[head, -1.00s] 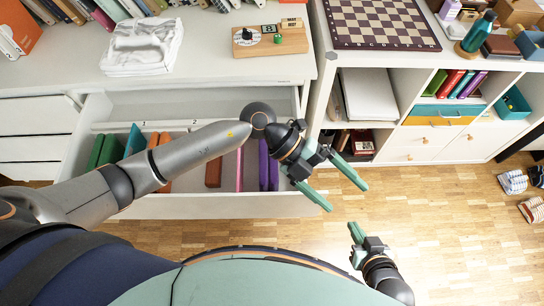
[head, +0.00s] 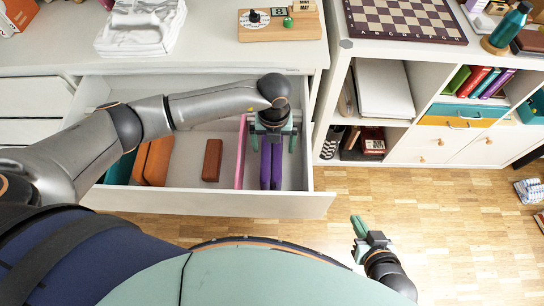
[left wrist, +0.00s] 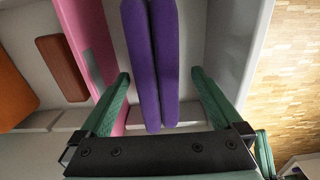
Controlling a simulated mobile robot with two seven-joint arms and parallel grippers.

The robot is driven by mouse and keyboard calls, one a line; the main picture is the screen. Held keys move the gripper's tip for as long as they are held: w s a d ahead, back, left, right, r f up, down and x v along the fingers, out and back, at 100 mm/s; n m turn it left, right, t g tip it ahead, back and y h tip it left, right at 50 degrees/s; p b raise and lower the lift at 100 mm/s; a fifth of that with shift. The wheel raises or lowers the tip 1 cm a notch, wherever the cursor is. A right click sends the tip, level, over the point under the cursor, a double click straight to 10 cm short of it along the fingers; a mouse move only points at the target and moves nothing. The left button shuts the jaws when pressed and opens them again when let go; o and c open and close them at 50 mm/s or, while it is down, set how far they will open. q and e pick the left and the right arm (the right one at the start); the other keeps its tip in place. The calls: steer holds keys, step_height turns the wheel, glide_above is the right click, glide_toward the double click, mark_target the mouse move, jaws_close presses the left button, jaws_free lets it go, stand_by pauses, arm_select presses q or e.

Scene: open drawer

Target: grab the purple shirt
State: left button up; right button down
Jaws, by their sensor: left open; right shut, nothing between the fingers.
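The purple shirt (head: 271,165) stands folded in the right part of the open drawer (head: 200,201), showing as two long purple folds side by side. It also shows in the left wrist view (left wrist: 153,60). My left gripper (head: 271,146) is over the drawer, above the near part of the folds, with its fingers spread. In the left wrist view the green fingers (left wrist: 160,92) stand on either side of the purple folds, with a gap on both sides. My right gripper (head: 357,232) is shut and empty over the floor at the lower right.
A pink divider (head: 240,160) stands just left of the purple folds. A brown item (head: 212,160) and orange folded clothes (head: 157,160) lie further left in the drawer. The drawer's right wall is close on the right. A shelf unit (head: 400,130) stands to the right.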

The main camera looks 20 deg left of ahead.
arm_select(q)
steer(key=f, duration=0.5)
steer(key=shift+s+a+f+b, duration=0.1)
steer(key=shift+s+b, duration=0.15)
steer(key=shift+b, duration=0.15)
steer(key=shift+c, duration=0.2)
steer(key=c, duration=1.4)
